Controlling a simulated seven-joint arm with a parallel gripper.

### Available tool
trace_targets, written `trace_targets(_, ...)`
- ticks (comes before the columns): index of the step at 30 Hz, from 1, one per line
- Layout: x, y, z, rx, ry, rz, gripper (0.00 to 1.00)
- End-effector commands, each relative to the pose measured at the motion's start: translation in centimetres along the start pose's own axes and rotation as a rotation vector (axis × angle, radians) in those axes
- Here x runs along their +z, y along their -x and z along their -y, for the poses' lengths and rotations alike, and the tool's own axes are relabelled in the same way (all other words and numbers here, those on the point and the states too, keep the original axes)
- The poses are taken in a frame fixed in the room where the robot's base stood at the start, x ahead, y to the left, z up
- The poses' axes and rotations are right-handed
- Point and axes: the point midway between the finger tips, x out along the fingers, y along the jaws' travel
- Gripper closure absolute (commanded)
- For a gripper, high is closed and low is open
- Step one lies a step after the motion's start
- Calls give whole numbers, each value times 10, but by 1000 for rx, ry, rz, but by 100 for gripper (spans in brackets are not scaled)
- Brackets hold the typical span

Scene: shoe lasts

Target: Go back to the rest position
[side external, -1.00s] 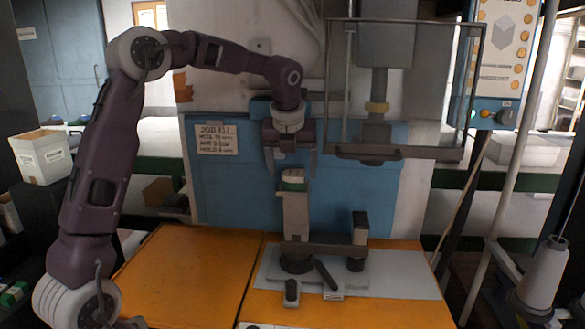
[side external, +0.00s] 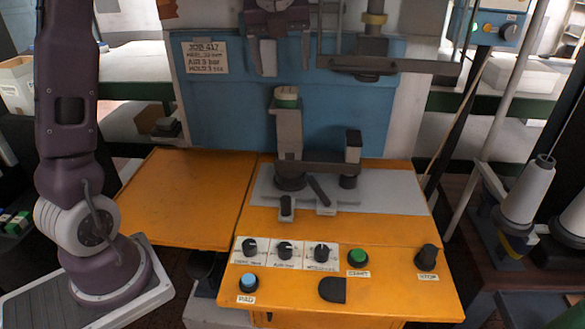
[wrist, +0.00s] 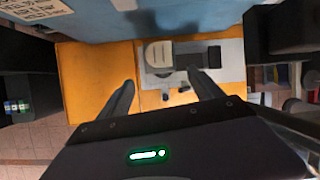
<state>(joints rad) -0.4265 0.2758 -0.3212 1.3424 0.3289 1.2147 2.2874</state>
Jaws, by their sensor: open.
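My gripper (side external: 291,65) is at the top of the side view, its two fingers apart with nothing between them. It is a little above the upright grey post with a green and pale top (side external: 287,98), which may be the shoe last; I cannot tell for sure. This piece stands on the fixture on the grey plate (side external: 400,192), clear of the fingers. In the wrist view my open fingers (wrist: 163,85) show with the pale rounded top (wrist: 159,54) beyond them.
The orange bench (side external: 190,190) carries dials, a green button (side external: 357,257), a blue button (side external: 248,282) and a black knob (side external: 427,257). A blue panel with a job note (side external: 205,56) stands behind. A metal frame bar (side external: 390,65) is at right of my gripper. Thread cones (side external: 527,190) stand far right.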

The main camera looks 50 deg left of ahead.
Motion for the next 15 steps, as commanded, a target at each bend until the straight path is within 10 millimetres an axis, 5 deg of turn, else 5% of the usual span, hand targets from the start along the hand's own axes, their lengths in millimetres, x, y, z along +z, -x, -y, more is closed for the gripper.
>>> trace_targets(7,-136,67,-54,-102,997,-38,25)
trace_targets(12,-224,69,-108,-138,1760,-217,25)
trace_targets(15,-257,61,-129,-111,2059,-324,25)
